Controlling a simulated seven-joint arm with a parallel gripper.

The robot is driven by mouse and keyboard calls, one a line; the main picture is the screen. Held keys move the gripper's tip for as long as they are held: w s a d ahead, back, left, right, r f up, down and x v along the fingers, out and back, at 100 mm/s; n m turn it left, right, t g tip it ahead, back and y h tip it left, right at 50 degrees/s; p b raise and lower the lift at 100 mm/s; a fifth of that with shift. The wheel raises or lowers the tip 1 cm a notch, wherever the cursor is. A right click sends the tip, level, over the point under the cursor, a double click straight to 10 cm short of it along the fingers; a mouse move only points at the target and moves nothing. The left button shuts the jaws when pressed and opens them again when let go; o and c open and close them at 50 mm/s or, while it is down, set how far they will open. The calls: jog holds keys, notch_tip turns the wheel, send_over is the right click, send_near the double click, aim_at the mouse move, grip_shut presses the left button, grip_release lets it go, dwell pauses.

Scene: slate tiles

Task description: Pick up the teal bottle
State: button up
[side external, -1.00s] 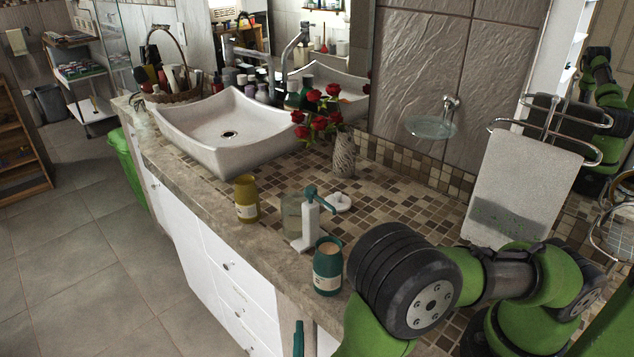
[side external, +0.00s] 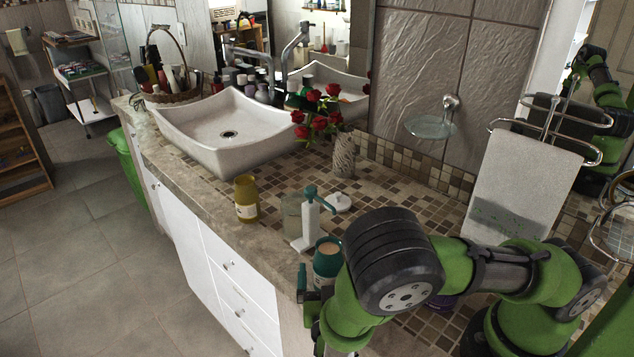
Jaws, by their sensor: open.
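The teal bottle (side external: 326,262) stands upright near the front edge of the counter. It has a teal rim, a pale top and a cream label. My arm hides its lower right part. My gripper (side external: 311,285) is at the counter's front edge, just left of and in front of the bottle. One teal finger shows beside the bottle's lower left side; the other finger is mostly hidden by my arm. The jaws are open. I cannot tell whether the bottle is between the fingers or touching one.
A white soap dispenser (side external: 309,220) with a teal pump stands close behind the bottle. A yellow bottle (side external: 246,199) stands further left. A small white dish (side external: 341,202), a vase of red roses (side external: 344,155) and the white sink (side external: 225,130) are behind.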

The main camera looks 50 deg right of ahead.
aim_at(328, 239)
jog(key=x, duration=0.3)
jog(key=shift+s, duration=0.1)
jog(key=c, duration=1.3)
jog(key=shift+r, duration=5)
